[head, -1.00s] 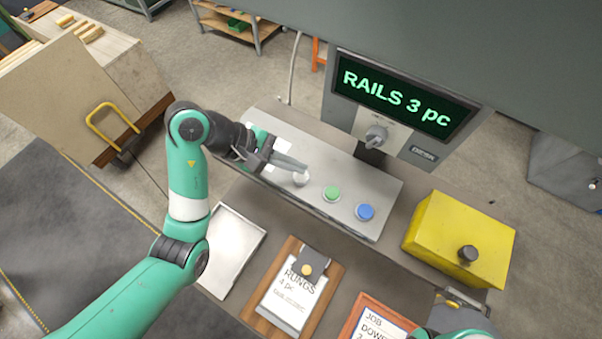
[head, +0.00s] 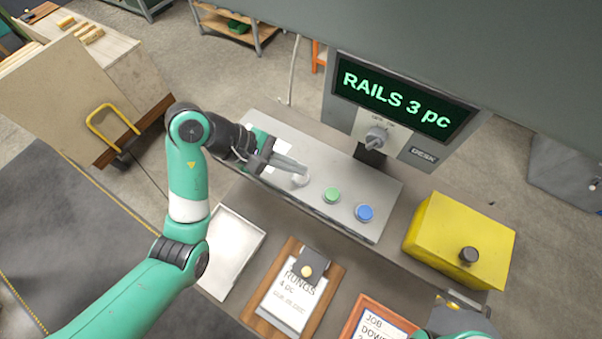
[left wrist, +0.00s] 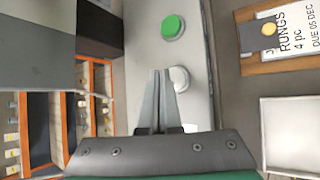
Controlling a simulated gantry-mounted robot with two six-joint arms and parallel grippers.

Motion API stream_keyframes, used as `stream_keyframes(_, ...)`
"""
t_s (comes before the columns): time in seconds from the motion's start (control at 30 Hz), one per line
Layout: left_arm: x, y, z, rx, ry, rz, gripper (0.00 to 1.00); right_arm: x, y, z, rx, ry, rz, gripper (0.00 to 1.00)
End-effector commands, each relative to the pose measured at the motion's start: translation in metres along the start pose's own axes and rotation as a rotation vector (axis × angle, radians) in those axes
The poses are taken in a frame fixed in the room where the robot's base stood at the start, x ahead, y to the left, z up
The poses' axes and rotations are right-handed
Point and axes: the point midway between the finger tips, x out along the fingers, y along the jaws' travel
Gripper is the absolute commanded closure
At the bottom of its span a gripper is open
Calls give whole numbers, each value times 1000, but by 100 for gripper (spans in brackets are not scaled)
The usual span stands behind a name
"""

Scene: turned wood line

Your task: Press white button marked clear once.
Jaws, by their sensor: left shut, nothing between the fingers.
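The white button (head: 301,181) is at the left end of a row on the grey sloped console (head: 385,188); its label cannot be read. My left gripper (head: 303,170) is shut and empty. Its fingertips are over the white button in the head view and partly cover it. In the left wrist view, the shut fingers (left wrist: 160,73) lie just beside the white button (left wrist: 181,78), overlapping its edge; I cannot tell whether they touch it. The display (head: 400,100) reads "RAILS 3 pc". My right arm shows only in part at the bottom right, its jaws unclear.
A green button (head: 331,195) and a blue button (head: 365,212) follow to the right. A yellow box (head: 465,235) with a black knob stands right of the console. An empty tray (head: 230,250) and a clipboard (head: 290,295) lie in front.

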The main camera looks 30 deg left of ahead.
Motion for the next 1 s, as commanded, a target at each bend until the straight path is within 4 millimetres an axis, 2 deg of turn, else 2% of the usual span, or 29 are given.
stream_keyframes(0.67, 0, 0, 0, 0, 0, 0, 100, 0, 0, 0, 0, 0, 0, 100)
stream_keyframes(1.0, 6, -5, -5, 0, 0, 0, 100, -6, 0, 6, 0, 0, 0, 100)
